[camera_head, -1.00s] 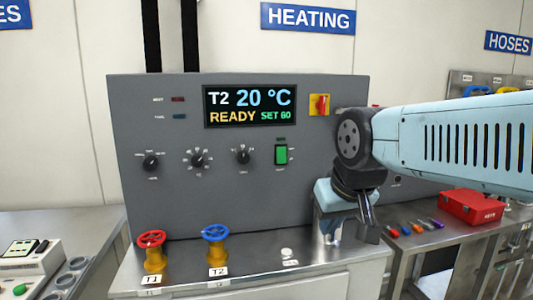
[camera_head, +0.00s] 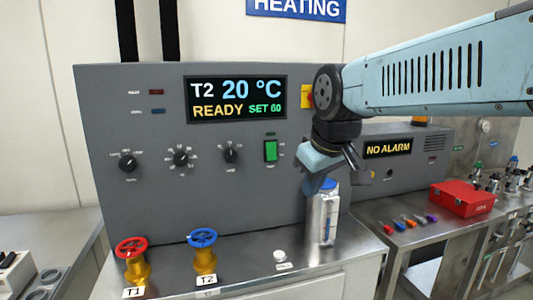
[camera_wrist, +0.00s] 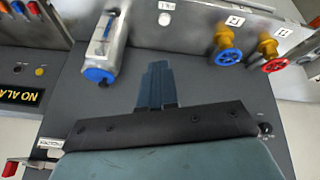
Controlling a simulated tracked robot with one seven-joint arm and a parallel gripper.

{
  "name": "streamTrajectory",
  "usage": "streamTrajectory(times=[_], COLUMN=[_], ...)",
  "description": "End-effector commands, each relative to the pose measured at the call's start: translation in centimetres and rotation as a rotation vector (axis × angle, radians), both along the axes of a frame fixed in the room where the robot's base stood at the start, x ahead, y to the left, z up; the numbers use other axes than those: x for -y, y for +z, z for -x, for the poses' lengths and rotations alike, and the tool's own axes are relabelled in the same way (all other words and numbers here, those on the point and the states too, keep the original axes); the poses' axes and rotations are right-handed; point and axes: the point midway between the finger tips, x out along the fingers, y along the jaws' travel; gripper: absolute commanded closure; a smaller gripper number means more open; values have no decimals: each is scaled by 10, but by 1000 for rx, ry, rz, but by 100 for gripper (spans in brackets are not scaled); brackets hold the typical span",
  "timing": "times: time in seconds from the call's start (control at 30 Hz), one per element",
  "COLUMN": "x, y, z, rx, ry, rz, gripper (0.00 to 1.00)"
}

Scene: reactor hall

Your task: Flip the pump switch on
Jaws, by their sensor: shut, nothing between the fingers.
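A green rocker switch (camera_head: 270,150) sits on the grey heating panel (camera_head: 130,200), right of the dials and below the display (camera_head: 236,99). Its label is too small to read, so I cannot tell whether it is the pump switch. A red-and-yellow switch (camera_head: 307,96) at the panel's upper right is partly covered by my arm. My gripper (camera_head: 320,186) points down in front of the panel's right part, lower and to the right of the green switch. In the wrist view its blue fingers (camera_wrist: 157,68) are together and empty.
A clear canister with a blue cap (camera_head: 325,215) stands on the counter close below my gripper. Red (camera_head: 131,247) and blue (camera_head: 203,238) valve wheels and a small white button (camera_head: 280,256) are to the left. A NO ALARM box (camera_head: 405,150) and red case (camera_head: 462,199) are right.

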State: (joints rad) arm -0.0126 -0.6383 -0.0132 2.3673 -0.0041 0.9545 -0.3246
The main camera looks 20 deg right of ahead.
Motion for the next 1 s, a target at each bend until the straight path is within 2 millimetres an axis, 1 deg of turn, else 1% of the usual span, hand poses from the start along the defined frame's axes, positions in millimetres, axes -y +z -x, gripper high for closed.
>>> streamTrajectory(times=[0.03, 0.2, 0.3, 0.4, 0.53, 0.6, 0.7, 0.8, 1.0], x=[0, 0, 0, -1, -1, -1, -1, -2, -2], y=[11, 44, 61, 73, 84, 88, 91, 93, 93], z=[-16, -66, -96, -123, -152, -163, -172, -176, -177], rx=[-12, -46, -65, -82, -96, -102, -107, -107, -108], ry=[86, 413, 605, 786, 972, 1045, 1115, 1147, 1153], rz=[40, 188, 270, 342, 415, 443, 469, 481, 483], gripper=[100, 100, 100, 100, 100, 100, 100, 100, 100])
